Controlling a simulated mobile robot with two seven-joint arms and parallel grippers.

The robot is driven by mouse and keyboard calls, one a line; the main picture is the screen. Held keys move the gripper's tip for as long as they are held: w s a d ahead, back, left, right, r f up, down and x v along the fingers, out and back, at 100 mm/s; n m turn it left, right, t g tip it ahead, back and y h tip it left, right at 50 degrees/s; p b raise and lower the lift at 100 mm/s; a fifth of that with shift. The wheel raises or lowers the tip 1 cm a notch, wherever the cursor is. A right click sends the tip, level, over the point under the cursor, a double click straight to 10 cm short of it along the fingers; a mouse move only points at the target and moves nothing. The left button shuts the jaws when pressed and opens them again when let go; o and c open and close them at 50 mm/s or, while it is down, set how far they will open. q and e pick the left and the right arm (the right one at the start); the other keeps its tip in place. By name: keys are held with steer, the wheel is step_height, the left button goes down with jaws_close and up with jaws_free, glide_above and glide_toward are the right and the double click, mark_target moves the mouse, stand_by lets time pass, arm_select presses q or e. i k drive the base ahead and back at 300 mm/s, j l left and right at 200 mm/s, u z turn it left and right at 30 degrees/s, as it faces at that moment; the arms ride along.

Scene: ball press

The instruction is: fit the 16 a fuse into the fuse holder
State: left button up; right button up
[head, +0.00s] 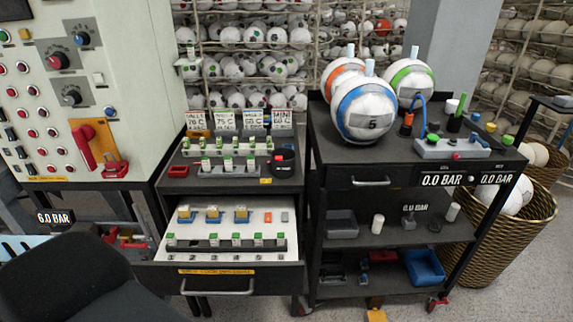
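I cannot single out the 16 A fuse or name the fuse holder with certainty; any ratings are too small to read. The open drawer (160,256) holds a small orange block (269,217) and a small grey block (284,217) at its right, lying side by side. Several yellow and blue parts (213,214) stand in a row at the back of the drawer. A dark rail (191,243) in front carries several green-topped white pieces, with an empty gap near its left end. Neither of my grippers is in view.
The control panel (60,120) stands left, with a red lever (85,145). The black trolley (335,160) at right carries several balls (368,110) and a grey manifold (440,150). A wicker basket (500,235) stands right. A dark rounded shape (70,280) fills the lower left.

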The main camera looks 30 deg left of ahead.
mark_target(192, 267)
steer(key=i+u, duration=0.1)
steer(key=u, duration=0.65)
steer(key=i+u, duration=0.15)
steer(key=u, duration=0.65)
steer(key=i+l, duration=0.05)
steer(key=l, duration=0.05)
